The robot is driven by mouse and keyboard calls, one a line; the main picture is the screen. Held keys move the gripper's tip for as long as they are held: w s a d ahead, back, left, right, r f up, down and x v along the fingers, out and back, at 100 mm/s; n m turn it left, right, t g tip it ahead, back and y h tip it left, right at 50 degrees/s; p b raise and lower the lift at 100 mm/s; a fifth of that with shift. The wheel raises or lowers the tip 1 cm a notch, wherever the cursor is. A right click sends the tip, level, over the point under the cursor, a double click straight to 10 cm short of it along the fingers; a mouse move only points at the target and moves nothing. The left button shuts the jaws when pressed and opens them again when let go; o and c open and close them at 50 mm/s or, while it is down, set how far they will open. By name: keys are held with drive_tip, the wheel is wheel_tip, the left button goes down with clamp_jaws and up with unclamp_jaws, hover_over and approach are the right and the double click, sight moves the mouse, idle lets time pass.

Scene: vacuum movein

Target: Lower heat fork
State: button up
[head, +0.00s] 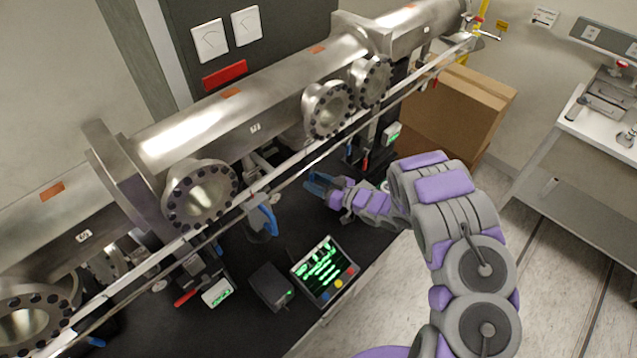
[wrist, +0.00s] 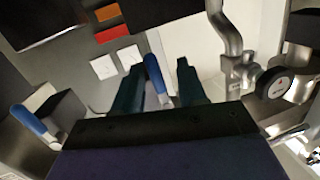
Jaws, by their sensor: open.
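I cannot tell for sure which part is the heat fork. A blue handle (wrist: 155,78) shows between my gripper's fingers in the wrist view, nearer the left finger; I cannot tell whether it touches. My gripper (wrist: 159,66) is open, with dark teal fingers on both sides of that handle. In the head view my gripper (head: 314,183) reaches left under the long steel pipe (head: 230,105), over the black bench. Another blue handle (wrist: 32,122) is at the left of the wrist view. In the head view a blue handle (head: 264,219) hangs left of my gripper.
A thin rail (head: 300,168) runs along the front of the pipe, close above my gripper. A screen with green traces (head: 325,271) and a dark box (head: 272,287) sit on the bench in front. Cardboard boxes (head: 455,108) stand behind right. The floor at right is clear.

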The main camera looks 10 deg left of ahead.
drive_tip(key=shift+d, duration=0.1)
drive_tip(key=b+v, duration=0.3)
drive_tip(key=v, duration=1.4)
drive_tip(key=shift+d, duration=0.1)
drive_tip(key=shift+f, duration=0.1)
